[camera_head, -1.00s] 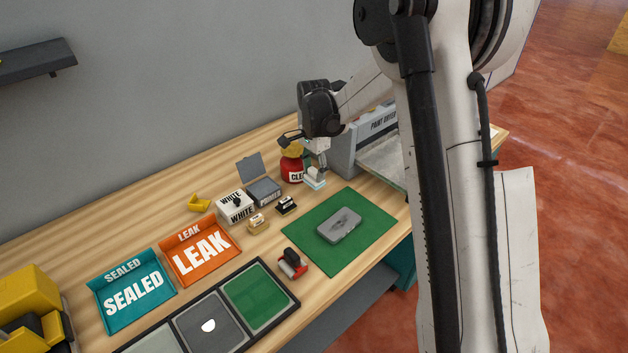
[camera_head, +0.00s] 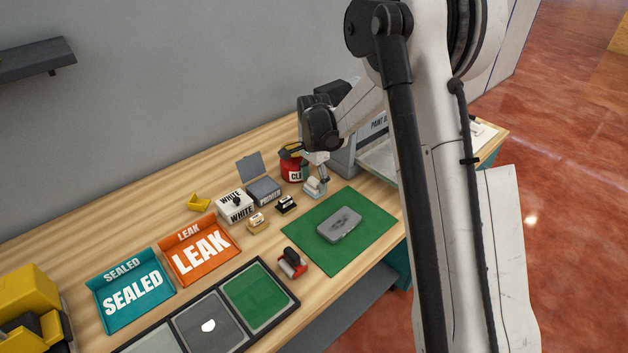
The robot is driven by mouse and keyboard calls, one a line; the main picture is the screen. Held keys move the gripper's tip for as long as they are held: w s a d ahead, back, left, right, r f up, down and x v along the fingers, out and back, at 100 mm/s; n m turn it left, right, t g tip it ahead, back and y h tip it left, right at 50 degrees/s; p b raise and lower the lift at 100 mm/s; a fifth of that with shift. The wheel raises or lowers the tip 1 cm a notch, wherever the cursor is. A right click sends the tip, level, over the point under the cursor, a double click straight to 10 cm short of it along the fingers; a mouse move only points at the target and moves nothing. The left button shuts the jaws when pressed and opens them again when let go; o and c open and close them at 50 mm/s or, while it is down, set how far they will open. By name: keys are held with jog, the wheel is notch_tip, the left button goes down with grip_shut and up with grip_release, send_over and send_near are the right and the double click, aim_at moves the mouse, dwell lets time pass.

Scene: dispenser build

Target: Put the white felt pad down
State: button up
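My gripper (camera_head: 315,186) is low over the bench, in front of the red container and to the left of the grey paint machine. A small pale piece (camera_head: 313,189), which looks like the white felt pad, is at its fingertips. The fingers partly hide it, and it is too small to tell whether they are closed on it. I also cannot tell whether it touches the bench top (camera_head: 150,236).
A green mat (camera_head: 299,236) with a grey metal part (camera_head: 340,225) lies in front. A white box (camera_head: 234,206), a grey open-lidded box (camera_head: 264,191), small stamps and a red-handled roller (camera_head: 292,263) stand nearby. Orange LEAK (camera_head: 203,267) and teal SEALED (camera_head: 120,318) trays are left.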

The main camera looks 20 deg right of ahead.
aim_at(314, 180)
jog(key=shift+r, duration=0.1)
notch_tip(314, 180, up, 12)
jog(key=f, duration=0.1)
jog(key=s+r+n+t, duration=0.2)
jog(key=s+r+n, duration=0.1)
jog(key=s+r, duration=0.55)
jog(key=s+r+n+t, duration=0.1)
jog(key=s+n, duration=0.3)
jog(key=s, duration=0.8)
jog(key=s+r+n+t, duration=0.1)
jog(key=s+n+t, duration=0.3)
jog(key=s, duration=0.9)
jog(key=shift+s+r+n+p, duration=0.3)
jog(key=shift+r+n+p, duration=0.1)
jog(key=shift+n, duration=0.4)
jog(key=c, duration=0.4)
